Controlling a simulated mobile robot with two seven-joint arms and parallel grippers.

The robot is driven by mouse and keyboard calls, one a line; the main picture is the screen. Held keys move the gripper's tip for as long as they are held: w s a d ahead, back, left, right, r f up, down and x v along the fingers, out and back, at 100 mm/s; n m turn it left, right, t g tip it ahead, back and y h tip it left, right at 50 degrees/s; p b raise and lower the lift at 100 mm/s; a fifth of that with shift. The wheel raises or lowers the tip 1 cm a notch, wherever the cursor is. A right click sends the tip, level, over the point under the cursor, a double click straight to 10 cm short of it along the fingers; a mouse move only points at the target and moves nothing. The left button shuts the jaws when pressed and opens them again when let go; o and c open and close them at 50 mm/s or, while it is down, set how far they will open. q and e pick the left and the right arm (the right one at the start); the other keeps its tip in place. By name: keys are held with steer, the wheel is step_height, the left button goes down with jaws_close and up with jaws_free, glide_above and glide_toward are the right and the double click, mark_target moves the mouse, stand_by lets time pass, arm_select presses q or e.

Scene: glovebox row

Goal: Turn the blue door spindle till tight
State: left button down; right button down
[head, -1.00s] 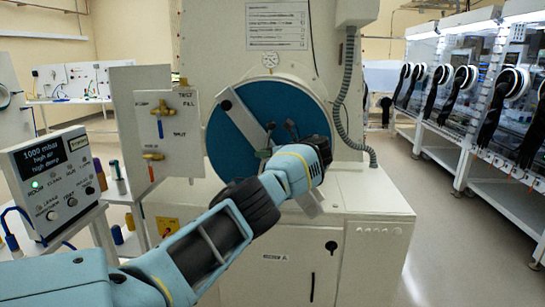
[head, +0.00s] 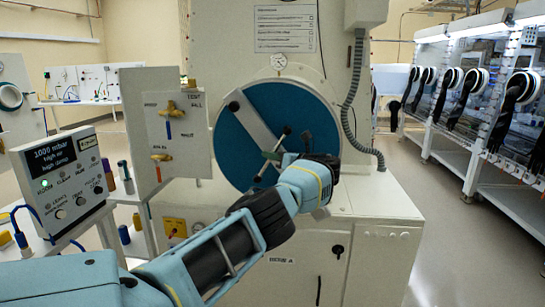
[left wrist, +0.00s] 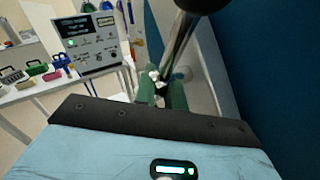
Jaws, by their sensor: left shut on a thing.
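The round blue door (head: 234,150) is closed against the pale chamber front, with a grey bar (head: 245,118) slanting across it. At the middle of the bar is the spindle handle (head: 282,140), a thin metal rod with dark knobs on its ends. My left gripper (head: 271,157) is at the handle, with its green fingers shut on it. In the left wrist view the green fingers (left wrist: 170,96) close near the metal rod, and a dark knob fills the top edge. The spindle's hub is partly hidden by my wrist. My right gripper is not in view.
A valve panel (head: 172,130) stands left of the door, close to my arm. A control box (head: 65,180) reads 1000 mbar at the left. A grey hose (head: 350,110) hangs to the right. The floor at the right is clear before the gloveboxes (head: 480,110).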

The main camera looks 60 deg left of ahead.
arm_select(q)
steer(key=shift+r, duration=0.1)
steer(key=c, duration=1.7)
jaws_free()
steer(key=shift+a, duration=0.1)
steer(key=shift+c, duration=0.2)
steer(key=v, duration=0.7)
steer(key=shift+d+p, duration=0.4)
steer(key=shift+w, duration=0.1)
